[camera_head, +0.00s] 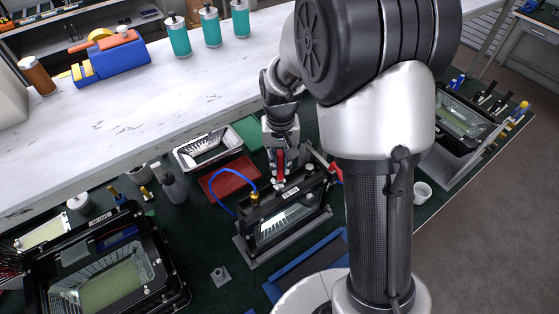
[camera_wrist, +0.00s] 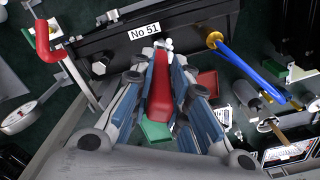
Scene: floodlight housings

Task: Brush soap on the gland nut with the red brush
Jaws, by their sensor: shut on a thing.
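My gripper (camera_head: 281,150) is shut on the red brush (camera_head: 280,164), which points down at the top of a black floodlight housing (camera_head: 262,240). In the wrist view the red brush (camera_wrist: 160,88) lies between the two fingers (camera_wrist: 163,90), its white bristles beside the housing's "No 51" label. The brass gland nut (camera_wrist: 214,39), with a blue cable (camera_wrist: 245,66) coming out of it, is to the right of the bristles with a visible gap. In the head view the gland nut (camera_head: 254,196) is left of the brush. Soap cannot be made out.
A red tray (camera_head: 226,178) and a silver housing frame (camera_head: 208,149) lie behind the housing. A red-handled clamp (camera_wrist: 44,42) stands left in the wrist view. Another large floodlight (camera_head: 105,275) is at front left. Bottles (camera_head: 173,187) stand on the dark green bench.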

